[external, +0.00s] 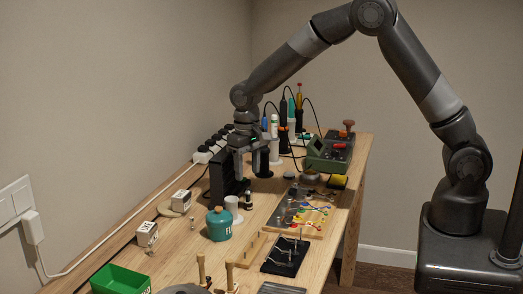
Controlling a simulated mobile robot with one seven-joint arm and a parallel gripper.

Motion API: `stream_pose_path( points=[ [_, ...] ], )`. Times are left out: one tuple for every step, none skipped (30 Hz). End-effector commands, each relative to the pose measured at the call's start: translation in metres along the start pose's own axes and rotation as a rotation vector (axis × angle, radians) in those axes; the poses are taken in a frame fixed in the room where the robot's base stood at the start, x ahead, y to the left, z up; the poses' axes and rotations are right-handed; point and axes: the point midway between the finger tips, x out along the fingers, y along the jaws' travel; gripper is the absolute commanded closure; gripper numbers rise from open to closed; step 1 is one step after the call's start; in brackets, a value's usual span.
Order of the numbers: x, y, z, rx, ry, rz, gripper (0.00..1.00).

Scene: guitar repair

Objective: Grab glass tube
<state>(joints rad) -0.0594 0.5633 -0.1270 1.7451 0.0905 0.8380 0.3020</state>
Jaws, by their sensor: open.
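My gripper (252,172) points down over the back half of the wooden workbench, its two dark fingers apart. It is next to a black upright rack (222,178). I cannot make out a glass tube with certainty. A small dark cylinder (248,200) stands on the bench below my gripper, beside a pale cylinder (232,205); either is too small to identify. Tiny light objects (192,220) lie near two small white boxes, one nearer the front (147,233) and one farther back (181,200). I see nothing between the fingers.
A teal canister (219,224) stands in front of the pale cylinder. A wired circuit board (305,210), a black stand (286,256) and a green device (328,153) line the right side. A green bin (120,280) is at front left. Bottles and tools stand behind my gripper.

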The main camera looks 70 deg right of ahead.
Motion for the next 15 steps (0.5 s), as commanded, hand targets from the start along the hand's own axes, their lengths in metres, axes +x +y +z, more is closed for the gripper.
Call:
stream_pose_path(
  points=[
    [0.01,0.001,0.001,0.0,-0.005,0.002,0.5],
    [0.015,0.001,0.001,0.0,-0.005,0.002,0.5],
    [0.021,0.001,0.001,0.0,-0.004,0.002,0.5],
    [0.026,0.001,0.001,0.0,-0.005,0.002,0.5],
    [0.03,0.001,0.001,0.001,-0.004,0.002,0.5],
    [0.035,0.0,0.001,0.001,-0.003,0.001,0.5],
    [0.038,0.0,0.001,0.001,-0.003,0.001,0.5],
    [0.041,0.0,0.001,0.001,-0.003,0.001,0.5],
    [0.043,0.0,0.001,0.001,-0.002,0.0,0.5],
    [0.044,0.0,0.001,0.001,-0.002,0.0,0.5],
    [0.046,0.0,0.001,0.001,-0.002,0.0,0.5],
    [0.048,0.0,0.001,0.001,-0.002,0.0,0.5],
    [0.049,0.0,0.001,0.001,-0.002,0.0,0.5],
    [0.052,0.0,0.002,0.0,-0.002,0.0,0.5],
    [0.056,0.0,0.002,0.001,-0.003,0.001,0.5]
  ],
)
